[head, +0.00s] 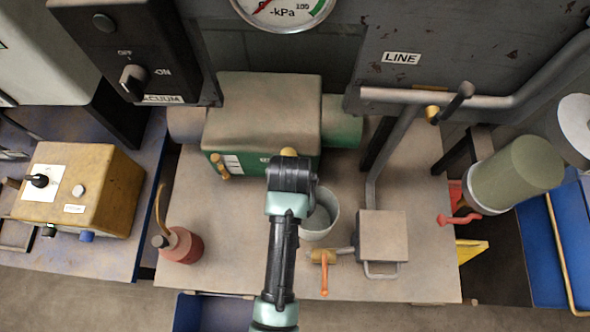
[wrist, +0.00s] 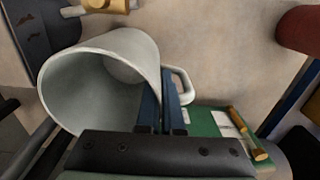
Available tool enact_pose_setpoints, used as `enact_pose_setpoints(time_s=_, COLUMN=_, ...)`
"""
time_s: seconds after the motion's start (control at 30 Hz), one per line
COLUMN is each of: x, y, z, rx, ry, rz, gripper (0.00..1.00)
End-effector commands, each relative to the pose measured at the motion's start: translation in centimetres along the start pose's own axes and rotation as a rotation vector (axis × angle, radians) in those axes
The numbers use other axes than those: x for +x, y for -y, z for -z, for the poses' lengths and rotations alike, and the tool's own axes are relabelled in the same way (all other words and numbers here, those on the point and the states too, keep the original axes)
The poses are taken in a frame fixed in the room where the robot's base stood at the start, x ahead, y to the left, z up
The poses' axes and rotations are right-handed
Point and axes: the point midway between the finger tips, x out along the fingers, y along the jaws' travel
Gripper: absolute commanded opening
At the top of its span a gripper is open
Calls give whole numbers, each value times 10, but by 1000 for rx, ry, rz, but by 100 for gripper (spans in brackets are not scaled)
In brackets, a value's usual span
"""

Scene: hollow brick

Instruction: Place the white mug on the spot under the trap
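The white mug (head: 322,217) is just right of the end of my arm in the head view, its opening upward. In the wrist view the mug (wrist: 85,85) fills the left, mouth toward the camera, with its handle (wrist: 184,86) on the right. My gripper (wrist: 160,92) has its blue fingers close together at the mug's handle side, and they look shut on it. The exact contact is hidden, and my arm covers the fingertips in the head view. I cannot tell whether the mug touches the bench. A grey-green cylinder (head: 515,172) at right may be the trap; no marked spot is clear.
The grey-topped green pump box (head: 262,110) stands behind the mug. A grey block (head: 382,236) with a brass, orange-handled valve (head: 323,258) is close on the mug's right. A red oil can (head: 181,246) stands left. A red valve handle (head: 458,220) hangs near the cylinder.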

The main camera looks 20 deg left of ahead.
Motion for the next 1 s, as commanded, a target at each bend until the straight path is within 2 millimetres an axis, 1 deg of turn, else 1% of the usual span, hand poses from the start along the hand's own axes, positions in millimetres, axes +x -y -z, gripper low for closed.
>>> enact_pose_setpoints(time_s=0.03, x=6, y=0, z=-1, rx=0, ry=2, rz=0, gripper=0)
enact_pose_setpoints(time_s=0.17, x=18, y=0, z=0, rx=0, ry=0, rz=0, gripper=0)
enact_pose_setpoints(time_s=0.3, x=38, y=0, z=0, rx=1, ry=2, rz=0, gripper=0)
enact_pose_setpoints(time_s=0.43, x=53, y=0, z=0, rx=1, ry=0, rz=0, gripper=0)
enact_pose_setpoints(time_s=0.87, x=60, y=0, z=0, rx=1, ry=-1, rz=0, gripper=0)
enact_pose_setpoints(time_s=0.9, x=59, y=0, z=0, rx=1, ry=-1, rz=0, gripper=11)
enact_pose_setpoints(time_s=0.97, x=58, y=0, z=0, rx=1, ry=-1, rz=0, gripper=22)
enact_pose_setpoints(time_s=1.0, x=58, y=0, z=0, rx=1, ry=-1, rz=0, gripper=29)
